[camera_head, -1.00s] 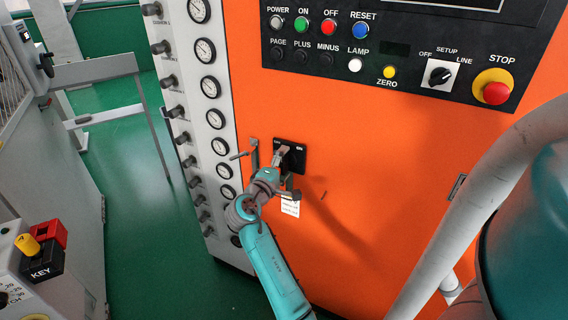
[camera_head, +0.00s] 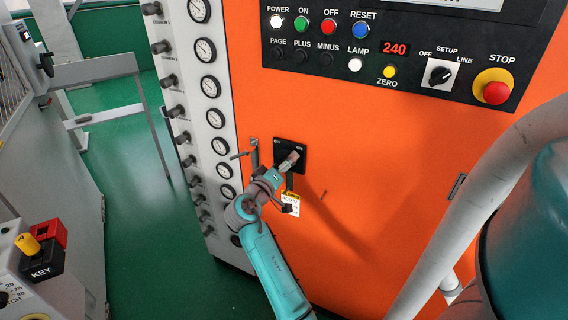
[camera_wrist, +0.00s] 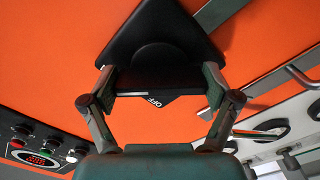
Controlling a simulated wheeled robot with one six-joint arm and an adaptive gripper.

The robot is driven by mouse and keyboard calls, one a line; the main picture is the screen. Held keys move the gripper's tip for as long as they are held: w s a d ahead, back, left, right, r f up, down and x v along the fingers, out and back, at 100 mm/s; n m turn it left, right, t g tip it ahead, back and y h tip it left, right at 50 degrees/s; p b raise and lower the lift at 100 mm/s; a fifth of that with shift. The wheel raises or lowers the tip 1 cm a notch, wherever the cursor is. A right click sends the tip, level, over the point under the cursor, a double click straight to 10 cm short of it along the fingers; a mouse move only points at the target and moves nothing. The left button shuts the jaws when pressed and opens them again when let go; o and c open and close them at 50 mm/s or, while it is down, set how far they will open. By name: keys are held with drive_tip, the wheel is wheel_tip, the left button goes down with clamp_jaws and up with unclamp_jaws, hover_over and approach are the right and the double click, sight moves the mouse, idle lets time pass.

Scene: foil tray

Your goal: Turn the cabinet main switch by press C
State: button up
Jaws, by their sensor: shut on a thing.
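The cabinet main switch (camera_head: 283,148) is a small black square plate on the orange cabinet front. It also shows in the wrist view (camera_wrist: 160,28), turned cornerwise, with a round boss and a black handle bar (camera_wrist: 160,76). A white OFF label shows at the plate's near corner. My gripper (camera_wrist: 159,82) is shut on the switch handle, one finger at each end of the bar. In the head view my gripper (camera_head: 288,163) is tilted at the switch and partly covers it. The ON label at the plate's upper right is visible.
The control panel (camera_head: 390,22) has buttons, a lit red 240 display (camera_head: 395,48) and a yellow-red STOP button (camera_head: 495,92). A gauge column (camera_head: 209,85) stands left of the switch. A metal latch (camera_head: 254,152) is close beside it, and a label hangs below.

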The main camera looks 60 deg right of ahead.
drive_tip(key=shift+f+m, duration=0.1)
drive_tip(key=shift+m, duration=0.2)
drive_tip(key=o, duration=0.9)
drive_tip(key=shift+a, duration=0.1)
drive_tip(key=a, duration=1.1)
drive_tip(key=shift+s+a, duration=0.15)
drive_tip(key=shift+a, duration=0.25)
